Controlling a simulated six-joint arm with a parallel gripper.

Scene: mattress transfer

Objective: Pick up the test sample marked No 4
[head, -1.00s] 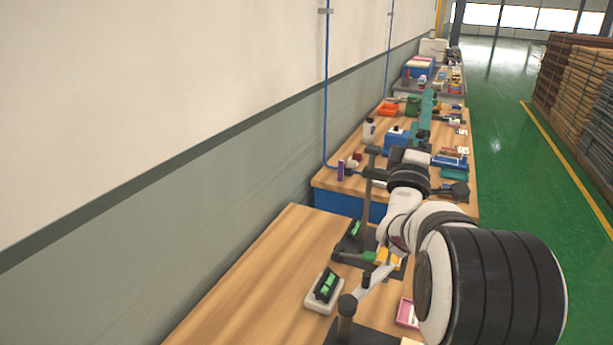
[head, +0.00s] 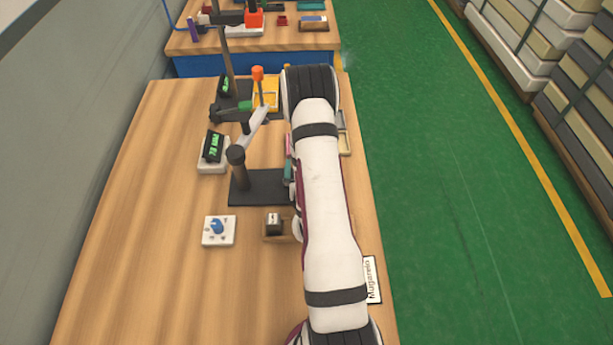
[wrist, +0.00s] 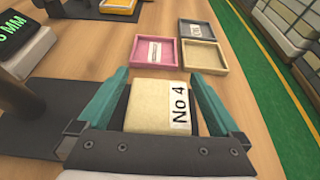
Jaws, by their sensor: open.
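The test sample (wrist: 150,108) is a pale yellow block with a white label reading "No 4". In the wrist view it lies between the two teal fingers of my gripper (wrist: 158,82), with its label on the right. My gripper is open, with a finger on each side of the block, and the block's near end is hidden by the gripper body. In the head view my white arm reaches over the bench's right side and hides the sample and most of the gripper.
Beyond the sample are a pink tray (wrist: 138,58), a beige tray (wrist: 203,45) and a grey tray (wrist: 180,29). A black stand (head: 258,188), a green-lit display (head: 213,147) and a blue-knob box (head: 218,231) stand left of my arm. The bench's left part is clear.

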